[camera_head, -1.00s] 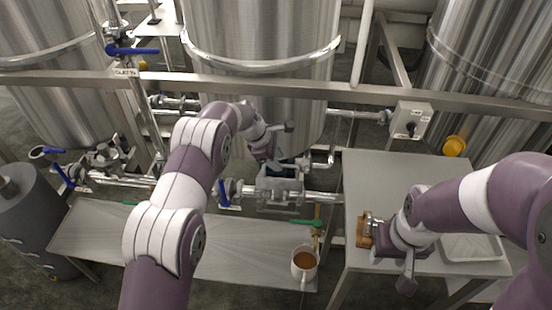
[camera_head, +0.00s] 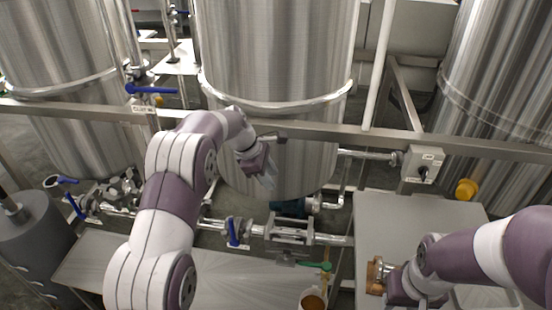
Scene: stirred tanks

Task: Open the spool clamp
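A horizontal steel pipe run crosses below the middle tank, with a spool section (camera_head: 290,229) in a metal cradle. A clamp on it is too small to make out clearly. A blue-handled valve (camera_head: 235,232) is left of the spool. My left gripper (camera_head: 268,181) hangs in front of the middle tank, above and slightly left of the spool, apart from it. Its finger gap is unclear. My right gripper (camera_head: 384,282) is low at the right, beside a brown block with metal fittings (camera_head: 375,272) on the side table. Its fingers are largely hidden.
A steel bench (camera_head: 100,262) lies below the pipe, with a mug (camera_head: 313,301) at its right end. A side table (camera_head: 410,215) stands at the right. A horizontal rail (camera_head: 300,131) crosses in front of the tanks. A switch box (camera_head: 423,164) hangs on it.

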